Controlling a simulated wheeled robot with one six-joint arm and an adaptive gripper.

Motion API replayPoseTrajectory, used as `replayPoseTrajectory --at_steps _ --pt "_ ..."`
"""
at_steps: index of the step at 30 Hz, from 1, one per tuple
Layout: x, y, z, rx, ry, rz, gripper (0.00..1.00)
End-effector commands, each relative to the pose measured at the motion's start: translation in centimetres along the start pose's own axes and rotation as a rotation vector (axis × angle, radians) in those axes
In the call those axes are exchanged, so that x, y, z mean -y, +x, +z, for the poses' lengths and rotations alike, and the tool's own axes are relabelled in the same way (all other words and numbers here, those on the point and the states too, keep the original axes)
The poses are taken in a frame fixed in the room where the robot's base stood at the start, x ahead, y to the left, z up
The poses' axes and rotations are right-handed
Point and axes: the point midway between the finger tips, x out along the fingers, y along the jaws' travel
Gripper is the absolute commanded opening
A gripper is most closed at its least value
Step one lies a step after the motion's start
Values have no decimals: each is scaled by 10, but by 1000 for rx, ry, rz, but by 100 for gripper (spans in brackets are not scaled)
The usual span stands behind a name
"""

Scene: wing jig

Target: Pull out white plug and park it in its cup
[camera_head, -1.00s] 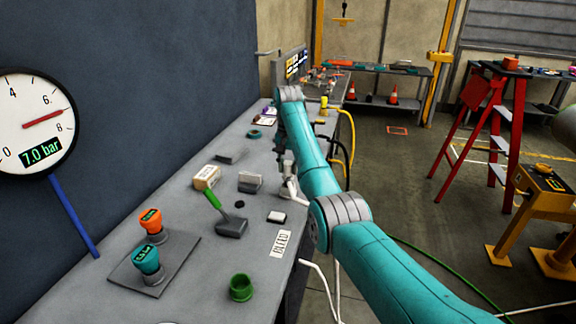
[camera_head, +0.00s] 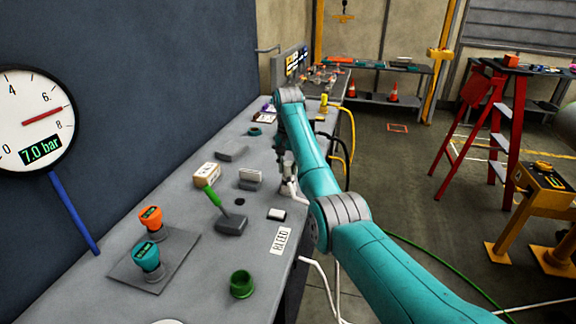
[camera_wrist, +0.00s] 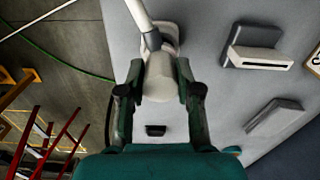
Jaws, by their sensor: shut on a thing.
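The white plug (camera_wrist: 158,78) with its white cable (camera_wrist: 139,14) sits between my gripper's fingers (camera_wrist: 157,88) in the wrist view. The fingers are shut on it from both sides. Behind the plug is a pale grey fitting (camera_wrist: 170,35) on the bench; I cannot tell whether the plug is still seated in it. In the head view my gripper is mostly hidden by my arm, and the white plug (camera_head: 289,190) shows only in part at the bench's right edge. A white round thing (camera_head: 168,321), cut off by the bottom edge, may be a cup.
The bench (camera_head: 205,262) carries a green cup (camera_head: 242,285), a green-handled lever (camera_head: 211,196), orange (camera_head: 151,217) and teal (camera_head: 146,255) knobs, and a small box (camera_head: 206,175). White cable hangs off the bench's right edge. A gauge (camera_head: 35,120) reads 7.0 bar.

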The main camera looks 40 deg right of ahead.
Motion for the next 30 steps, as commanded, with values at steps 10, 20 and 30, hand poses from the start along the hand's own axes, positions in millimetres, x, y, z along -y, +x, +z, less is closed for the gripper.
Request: replayPoseTrajectory --at_steps 10,20,30 --pt "0 6 0 -1 0 0 0" --pt "0 8 0 -1 0 0 0" --pt "0 9 0 0 0 0 63"
